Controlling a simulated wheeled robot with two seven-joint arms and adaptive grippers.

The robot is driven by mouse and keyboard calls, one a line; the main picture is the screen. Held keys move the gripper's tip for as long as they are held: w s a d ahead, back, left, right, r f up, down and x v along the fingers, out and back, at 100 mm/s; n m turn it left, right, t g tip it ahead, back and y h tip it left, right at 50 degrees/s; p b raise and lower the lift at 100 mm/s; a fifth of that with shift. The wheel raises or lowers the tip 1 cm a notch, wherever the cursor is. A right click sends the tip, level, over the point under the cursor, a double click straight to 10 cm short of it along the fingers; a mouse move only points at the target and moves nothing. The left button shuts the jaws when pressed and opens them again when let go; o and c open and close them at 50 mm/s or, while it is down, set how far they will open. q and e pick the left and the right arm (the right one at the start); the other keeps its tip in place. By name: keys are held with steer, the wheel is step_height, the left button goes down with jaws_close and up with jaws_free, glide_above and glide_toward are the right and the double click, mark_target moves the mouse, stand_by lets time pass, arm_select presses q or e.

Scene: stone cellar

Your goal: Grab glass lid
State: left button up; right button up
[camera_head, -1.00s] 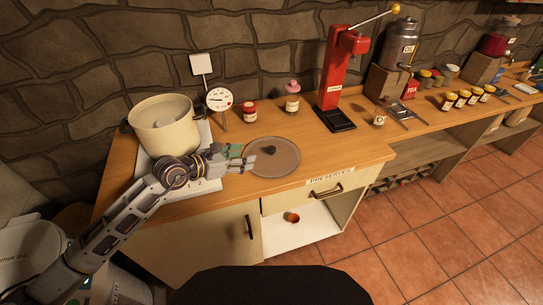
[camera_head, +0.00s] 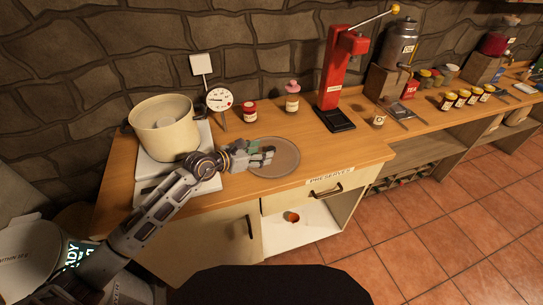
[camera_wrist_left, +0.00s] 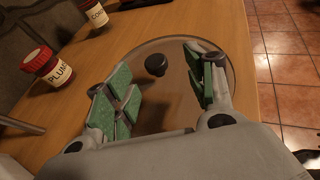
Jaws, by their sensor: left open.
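The glass lid (camera_head: 288,168) is a round, see-through disc lying flat on the wooden counter. In the left wrist view the lid (camera_wrist_left: 178,97) shows its dark round knob (camera_wrist_left: 156,65). My left gripper (camera_head: 268,156) is over the lid's left part, and in the head view it hides the knob. In the left wrist view my left gripper (camera_wrist_left: 158,82) is open, its green-padded fingers spread to either side with the knob between and slightly beyond them. Nothing is held. My right gripper is not in view.
A cream pot (camera_head: 165,128) stands on a white scale left of the lid. Behind are a dial (camera_head: 219,100), a red-lidded jar (camera_head: 249,112) and a pink-topped jar (camera_head: 292,100). A red press (camera_head: 338,80) stands right. The counter's front edge is close to the lid.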

mark_target(271, 149)
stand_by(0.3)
arm_select(q)
steer(key=shift+w+x, duration=0.25)
steer(key=shift+x, duration=2.25)
steer(key=shift+w+a, duration=0.1)
steer(key=shift+r, duration=0.1)
jaws_close()
